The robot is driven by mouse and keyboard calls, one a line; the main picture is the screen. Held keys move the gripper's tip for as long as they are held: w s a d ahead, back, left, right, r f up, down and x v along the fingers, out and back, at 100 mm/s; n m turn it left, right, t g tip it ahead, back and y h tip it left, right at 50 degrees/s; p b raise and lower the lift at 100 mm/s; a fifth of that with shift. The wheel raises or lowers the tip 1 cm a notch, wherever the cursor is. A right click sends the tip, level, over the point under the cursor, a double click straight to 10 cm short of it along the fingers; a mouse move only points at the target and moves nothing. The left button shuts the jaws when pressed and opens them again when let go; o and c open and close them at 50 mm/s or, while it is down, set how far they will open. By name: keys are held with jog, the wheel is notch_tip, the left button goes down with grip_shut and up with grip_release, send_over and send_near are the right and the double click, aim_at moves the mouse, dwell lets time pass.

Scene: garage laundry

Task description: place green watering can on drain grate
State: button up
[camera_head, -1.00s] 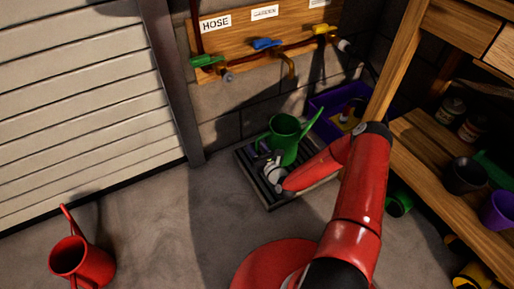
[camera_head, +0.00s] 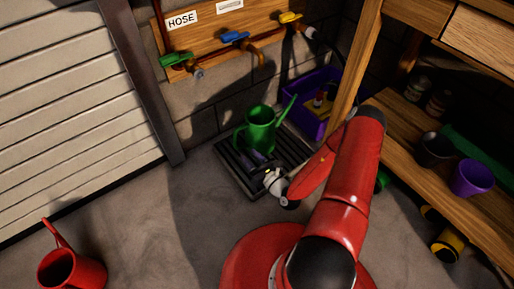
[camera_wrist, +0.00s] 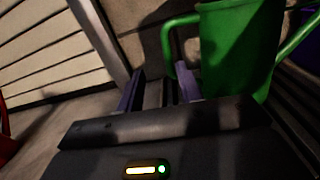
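The green watering can (camera_head: 260,131) stands upright on the dark slatted drain grate (camera_head: 293,149), by the wall under the taps. Its spout points to the upper right. My gripper (camera_head: 258,161) is low over the near part of the grate, just in front of the can. In the wrist view, my gripper (camera_wrist: 160,92) has its two fingers apart with nothing between them. The can (camera_wrist: 240,45) fills the upper right there, with its handle (camera_wrist: 168,42) close to the right finger. Whether finger and handle touch, I cannot tell.
A red watering can (camera_head: 72,268) stands on the floor at lower left. A purple crate (camera_head: 312,122) sits behind the grate at right. A wooden shelf (camera_head: 440,185) with pots is on the right. Floor left of the grate is clear.

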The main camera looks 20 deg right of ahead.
jog(key=s+a+r+n+g+y, duration=0.1)
jog(key=a+r+n+g+y, duration=0.35)
jog(key=r+n, duration=0.2)
jog(key=s+a+r+n+g+y, duration=0.1)
jog(key=a+r+n+g+y, duration=0.2)
jog(key=r+n+y, duration=0.4)
jog(key=s+a+r+n+g+h, duration=0.4)
jog(key=s+r+n+g, duration=0.4)
jog(key=r+n+g, duration=0.15)
jog(key=s+d+r+n+t+h, duration=0.2)
jog(key=s+d+r+n+h, duration=0.2)
jog(key=s+r+h, duration=0.3)
jog(key=s+d+r+n+t+h, duration=0.3)
jog(key=s+d+r+n+h, duration=0.2)
jog(key=r, duration=0.4)
jog(key=shift+s+d+n+t+h, duration=0.3)
jog(key=shift+s+d+h, duration=0.4)
jog(key=shift+s+h, duration=0.35)
